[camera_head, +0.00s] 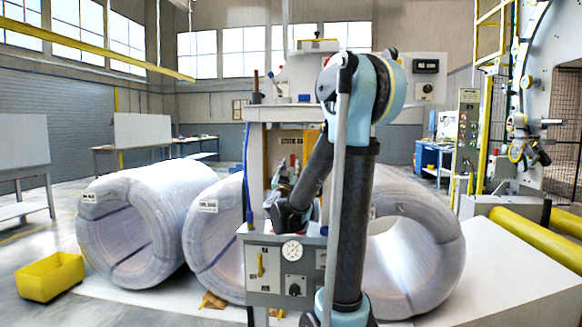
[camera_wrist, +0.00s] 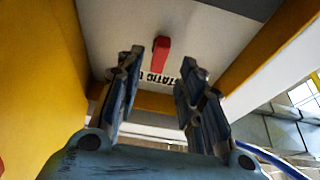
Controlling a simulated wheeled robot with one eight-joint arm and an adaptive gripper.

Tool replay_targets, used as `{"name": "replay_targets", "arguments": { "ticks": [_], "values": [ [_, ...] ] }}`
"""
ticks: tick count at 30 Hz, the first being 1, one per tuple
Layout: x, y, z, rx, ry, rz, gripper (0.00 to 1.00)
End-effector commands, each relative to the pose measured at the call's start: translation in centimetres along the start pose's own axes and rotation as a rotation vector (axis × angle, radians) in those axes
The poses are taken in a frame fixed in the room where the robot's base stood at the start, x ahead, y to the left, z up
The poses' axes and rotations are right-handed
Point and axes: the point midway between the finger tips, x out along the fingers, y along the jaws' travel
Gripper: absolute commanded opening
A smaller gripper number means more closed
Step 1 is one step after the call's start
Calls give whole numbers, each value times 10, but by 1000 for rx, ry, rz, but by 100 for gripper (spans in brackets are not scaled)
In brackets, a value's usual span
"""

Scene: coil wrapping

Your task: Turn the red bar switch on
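The red bar switch (camera_wrist: 161,54) is a short red bar on a pale panel in the wrist view, above black lettering that is partly hidden by my fingers. My gripper (camera_wrist: 157,76) is open, with a finger on each side below the bar. The bar shows in the gap beyond the fingertips, and nothing is between the fingers. I cannot tell how far away the bar is. In the head view, my gripper (camera_head: 283,172) is small and reaches into the yellow-lined opening of the cabinet.
Yellow walls (camera_wrist: 35,80) flank the panel closely in the wrist view. A grey control panel (camera_head: 264,285) with a gauge (camera_head: 292,250) is below the opening. Wrapped coils (camera_head: 130,228) lie on both sides. A yellow bin (camera_head: 50,277) sits at left.

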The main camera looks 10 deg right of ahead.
Motion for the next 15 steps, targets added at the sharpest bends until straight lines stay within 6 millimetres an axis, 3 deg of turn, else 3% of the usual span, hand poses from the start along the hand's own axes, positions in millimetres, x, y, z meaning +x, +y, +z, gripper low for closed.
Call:
{"name": "replay_targets", "arguments": {
  "ticks": [6, 15],
  "values": [
    [29, 0, 0, -1, 0, 1, 35],
    [40, 0, 0, 1, -1, 0, 35]
  ]
}}
